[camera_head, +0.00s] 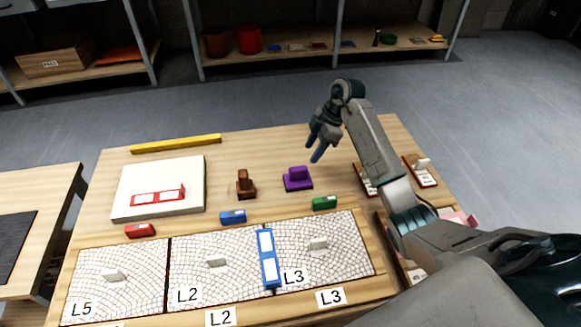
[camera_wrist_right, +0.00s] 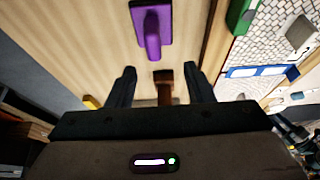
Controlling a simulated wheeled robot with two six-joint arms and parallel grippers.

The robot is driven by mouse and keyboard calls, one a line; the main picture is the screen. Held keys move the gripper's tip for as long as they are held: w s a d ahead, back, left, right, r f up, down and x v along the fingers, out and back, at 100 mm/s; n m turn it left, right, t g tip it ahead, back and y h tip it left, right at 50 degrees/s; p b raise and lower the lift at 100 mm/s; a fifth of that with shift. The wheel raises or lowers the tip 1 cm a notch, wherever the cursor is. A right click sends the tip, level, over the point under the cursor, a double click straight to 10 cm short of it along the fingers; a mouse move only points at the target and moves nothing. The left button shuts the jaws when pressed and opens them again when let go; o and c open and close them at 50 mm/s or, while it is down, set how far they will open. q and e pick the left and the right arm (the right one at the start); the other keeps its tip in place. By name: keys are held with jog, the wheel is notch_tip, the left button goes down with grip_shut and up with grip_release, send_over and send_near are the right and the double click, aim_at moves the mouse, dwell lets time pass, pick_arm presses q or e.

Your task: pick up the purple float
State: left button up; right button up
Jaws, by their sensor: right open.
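The purple float (camera_head: 298,179) has a flat base and a raised handle. It stands on the wooden table, right of a brown float (camera_head: 246,184). It also shows in the right wrist view (camera_wrist_right: 152,28), beyond my fingertips and near the top edge. My right gripper (camera_head: 317,146) is above the table, up and to the right of the purple float and apart from it. In the right wrist view its two fingers (camera_wrist_right: 160,82) are spread with nothing held between them. The brown float's handle (camera_wrist_right: 163,82) shows in the gap, farther away. My left gripper is not in view.
Mosaic panels (camera_head: 213,263) lie along the front, with a blue level (camera_head: 268,258) across a seam. Red, blue and green blocks (camera_head: 324,203) sit behind them. A white board (camera_head: 158,188) and yellow bar (camera_head: 176,144) are at left. Bare wood surrounds the purple float.

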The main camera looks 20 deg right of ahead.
aim_at(299, 167)
jog(key=x, duration=0.5)
jog(key=shift+w, duration=0.35)
jog(key=x, duration=0.2)
jog(key=b+x, duration=0.1)
jog(key=x, duration=0.2)
jog(key=shift+w+a+f, duration=0.1)
jog(key=shift+w+f, duration=0.15)
jog(key=shift+f, duration=0.05)
jog(key=shift+c, duration=0.5)
grip_shut()
